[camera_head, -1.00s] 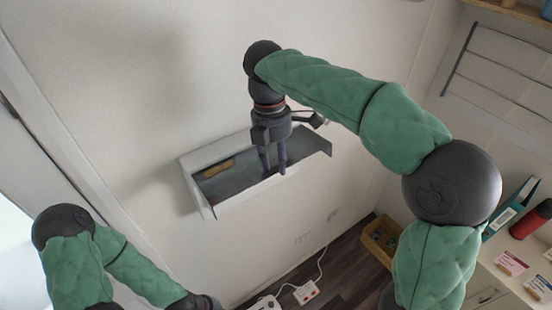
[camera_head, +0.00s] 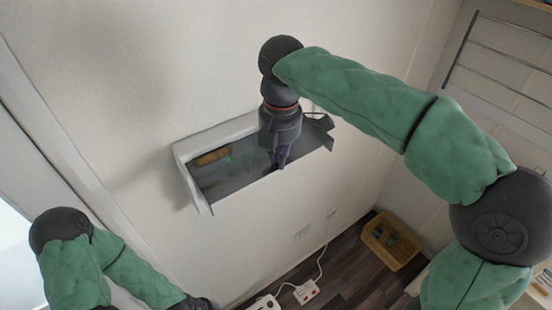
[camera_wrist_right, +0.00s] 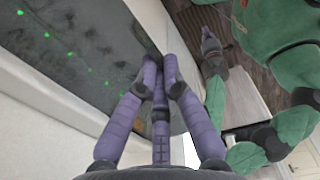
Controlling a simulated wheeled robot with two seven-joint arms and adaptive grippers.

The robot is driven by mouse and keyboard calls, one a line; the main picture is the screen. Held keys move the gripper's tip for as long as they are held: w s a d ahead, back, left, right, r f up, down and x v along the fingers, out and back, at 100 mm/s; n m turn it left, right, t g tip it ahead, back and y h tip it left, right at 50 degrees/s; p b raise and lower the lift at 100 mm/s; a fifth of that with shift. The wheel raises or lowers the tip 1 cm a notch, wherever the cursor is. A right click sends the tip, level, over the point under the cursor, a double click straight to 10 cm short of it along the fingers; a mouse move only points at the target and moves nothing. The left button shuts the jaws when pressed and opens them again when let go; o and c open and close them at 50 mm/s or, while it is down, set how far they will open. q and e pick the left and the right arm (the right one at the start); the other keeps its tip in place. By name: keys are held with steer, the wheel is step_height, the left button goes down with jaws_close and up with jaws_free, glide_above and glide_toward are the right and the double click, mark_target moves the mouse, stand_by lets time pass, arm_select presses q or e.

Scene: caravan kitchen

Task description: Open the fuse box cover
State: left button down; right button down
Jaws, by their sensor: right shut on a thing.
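The fuse box (camera_head: 181,158) is a white housing on the wall. Its dark grey, see-through cover (camera_head: 225,180) has a green light showing at it. In the right wrist view the cover (camera_wrist_right: 75,50) is a grey panel with a row of green dots. My right gripper (camera_head: 283,160) points down at the cover's front edge. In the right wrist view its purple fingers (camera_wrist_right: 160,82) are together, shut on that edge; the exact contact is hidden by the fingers.
A woven basket (camera_head: 391,241) stands on the dark floor at the right. A white power strip (camera_head: 306,291) with a cable lies at the bottom, below a wall socket. A wire rack (camera_head: 500,65) is on the right wall. The wall left of the box is bare.

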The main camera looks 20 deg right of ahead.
steer(key=f+b, duration=0.1)
steer(key=s+f+t+b, duration=0.1)
steer(key=b, duration=0.1)
steer(key=shift+d+t+y, duration=0.2)
steer(key=shift+t+y, duration=0.1)
steer(key=c, duration=1.4)
jaws_free()
steer(key=shift+o, duration=0.2)
step_height(320, 180, up, 12)
steer(key=s, duration=0.2)
steer(key=shift+d+f, duration=0.15)
steer(key=shift+d, duration=0.25)
